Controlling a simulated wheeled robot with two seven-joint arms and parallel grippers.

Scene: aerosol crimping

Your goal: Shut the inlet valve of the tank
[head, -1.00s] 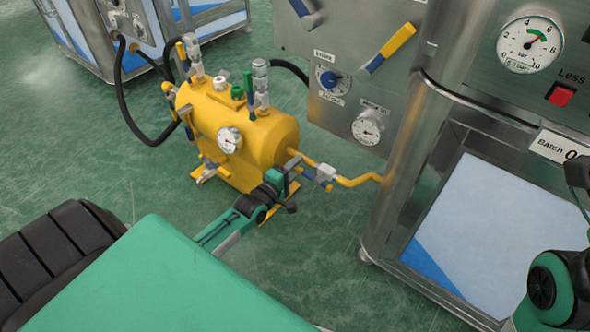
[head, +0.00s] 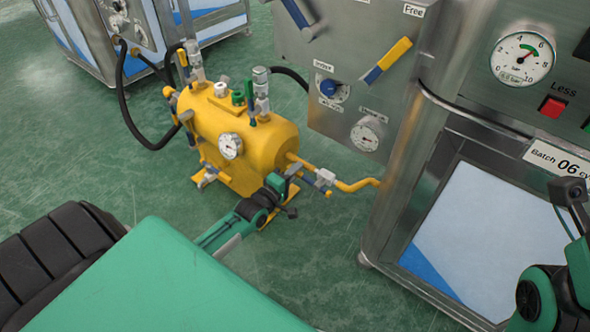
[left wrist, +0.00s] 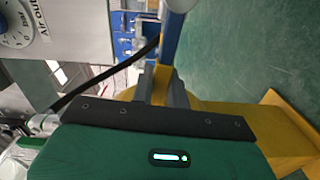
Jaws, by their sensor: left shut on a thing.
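The yellow tank (head: 255,150) stands on the green floor in the head view, with a round gauge on its side. A yellow pipe (head: 355,185) runs from its right end to the steel machine, with a valve (head: 325,177) on it. My left gripper (head: 290,178) is beside this valve, at the tank's right end. In the left wrist view its fingers (left wrist: 161,85) are shut on the yellow end of a blue valve handle (left wrist: 171,40). The fingers and my arm partly hide the handle in the head view.
The steel machine (head: 400,195) with dials and levers stands close to the right of the tank. A black hose (head: 133,125) loops left of the tank to another cabinet (head: 95,35). Green floor (head: 300,265) is open in front.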

